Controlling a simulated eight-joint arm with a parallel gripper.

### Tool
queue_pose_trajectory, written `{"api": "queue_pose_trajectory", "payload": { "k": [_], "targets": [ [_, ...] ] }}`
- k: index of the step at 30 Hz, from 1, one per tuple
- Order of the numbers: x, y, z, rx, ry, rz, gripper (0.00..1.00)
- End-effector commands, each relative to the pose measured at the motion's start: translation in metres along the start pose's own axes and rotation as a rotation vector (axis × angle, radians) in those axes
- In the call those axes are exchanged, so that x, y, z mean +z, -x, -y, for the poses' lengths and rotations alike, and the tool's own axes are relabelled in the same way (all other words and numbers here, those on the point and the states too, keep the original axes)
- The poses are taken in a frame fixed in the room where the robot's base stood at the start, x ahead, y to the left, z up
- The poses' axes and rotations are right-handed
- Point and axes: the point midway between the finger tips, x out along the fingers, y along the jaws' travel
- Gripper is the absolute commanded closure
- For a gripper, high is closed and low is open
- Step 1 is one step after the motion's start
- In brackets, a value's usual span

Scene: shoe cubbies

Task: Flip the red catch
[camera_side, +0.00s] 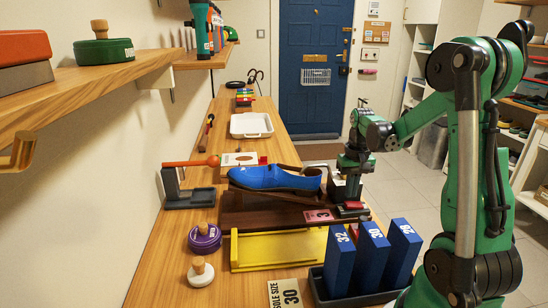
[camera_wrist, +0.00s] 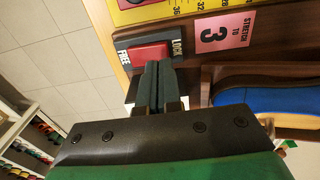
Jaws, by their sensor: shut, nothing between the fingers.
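The red catch (camera_wrist: 148,52) is a small red block on a dark plate, between the printed words FREE on its left and LOCK on its right in the wrist view. It also shows in the side view (camera_side: 353,205) at the right end of the brown shoe stretcher. My gripper (camera_wrist: 158,66) is shut and empty. Its fingertips are right beside the catch's near edge, toward the LOCK side; I cannot tell whether they touch it. In the side view my gripper (camera_side: 349,196) points down just above the catch.
A blue shoe (camera_side: 275,178) lies on the stretcher, left of my gripper. A pink card marked 3 (camera_wrist: 222,33) is beside the catch. A yellow tray (camera_side: 280,251) and upright blue blocks (camera_side: 371,257) stand in front. Open floor lies to the right.

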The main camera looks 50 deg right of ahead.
Motion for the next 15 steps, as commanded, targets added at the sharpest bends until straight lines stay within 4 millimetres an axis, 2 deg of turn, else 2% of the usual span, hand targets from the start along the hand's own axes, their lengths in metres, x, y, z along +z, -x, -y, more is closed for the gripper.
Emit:
{"api": "queue_pose_trajectory", "payload": {
  "k": [15],
  "targets": [
    [-0.0003,-0.0041,0.0,0.0,0.0,0.0,1.0]
  ]
}}
